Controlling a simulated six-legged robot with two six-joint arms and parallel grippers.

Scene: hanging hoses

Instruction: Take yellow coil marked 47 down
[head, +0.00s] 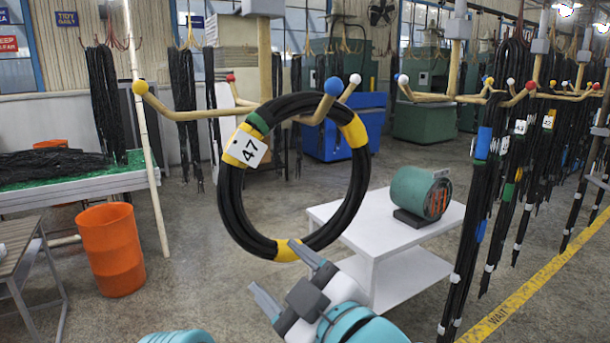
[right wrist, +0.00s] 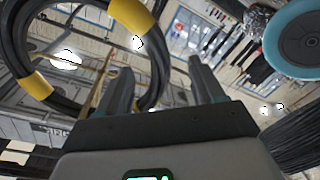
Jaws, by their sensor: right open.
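The black coil (head: 229,205) hangs as an upright ring from a tan prong (head: 308,119) with a blue ball end. It has yellow bands, a green band and a white tag (head: 248,149) marked 47. My right gripper (head: 286,277) is open and empty, just below the coil's bottom yellow band (head: 287,250). In the right wrist view the coil (right wrist: 17,47) fills the upper left, beyond the open fingers (right wrist: 162,82). I cannot tell whether a finger touches it. My left gripper is not in view.
Prongs with white, red and yellow balls (head: 140,87) branch from the same post (head: 264,60). A white table (head: 335,215) with a teal motor (head: 418,195) stands behind the coil. More hoses (head: 475,215) hang at right. An orange bin (head: 110,250) stands at left.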

